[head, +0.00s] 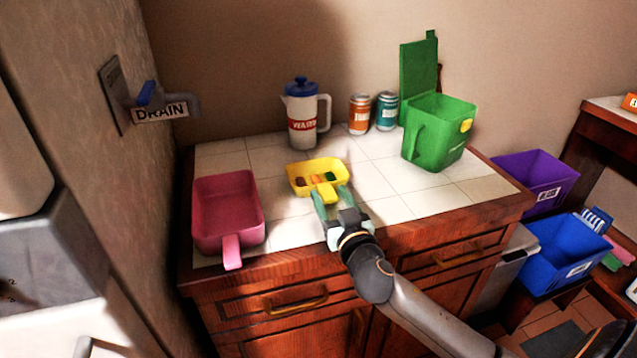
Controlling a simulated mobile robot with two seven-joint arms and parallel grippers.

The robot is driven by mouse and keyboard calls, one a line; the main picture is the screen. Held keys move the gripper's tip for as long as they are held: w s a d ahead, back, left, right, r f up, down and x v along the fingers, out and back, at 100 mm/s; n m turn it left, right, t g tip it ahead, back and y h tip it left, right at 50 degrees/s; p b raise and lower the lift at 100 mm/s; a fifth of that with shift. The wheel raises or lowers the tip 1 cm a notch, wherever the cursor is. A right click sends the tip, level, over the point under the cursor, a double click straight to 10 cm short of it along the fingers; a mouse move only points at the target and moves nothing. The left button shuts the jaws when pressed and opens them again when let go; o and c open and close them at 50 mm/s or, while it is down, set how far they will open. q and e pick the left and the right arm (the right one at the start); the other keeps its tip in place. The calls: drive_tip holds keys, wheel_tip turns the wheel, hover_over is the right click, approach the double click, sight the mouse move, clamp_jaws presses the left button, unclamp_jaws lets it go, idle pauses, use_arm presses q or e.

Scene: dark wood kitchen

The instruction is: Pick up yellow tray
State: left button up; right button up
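The yellow tray (298,178) sits on the white tiled countertop, with several small coloured items inside. Its short handle points toward the front of the counter. My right gripper (330,191) reaches in from the lower right at the tray's handle. Its two pale green fingers are spread apart, one on each side of the handle. I cannot tell whether they touch it. The tray rests flat on the tiles. My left gripper is not in view.
A pink tray (228,203) lies at the left front. A pitcher (302,112), an orange can (359,114), a teal can (387,111) and a green lidded bin (437,135) stand behind. Bare tiles (392,180) lie right of the yellow tray. Purple (537,177) and blue (568,252) bins are off the counter.

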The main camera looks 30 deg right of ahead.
clamp_jaws()
drive_tip(key=shift+r, duration=0.15)
idle(0.4)
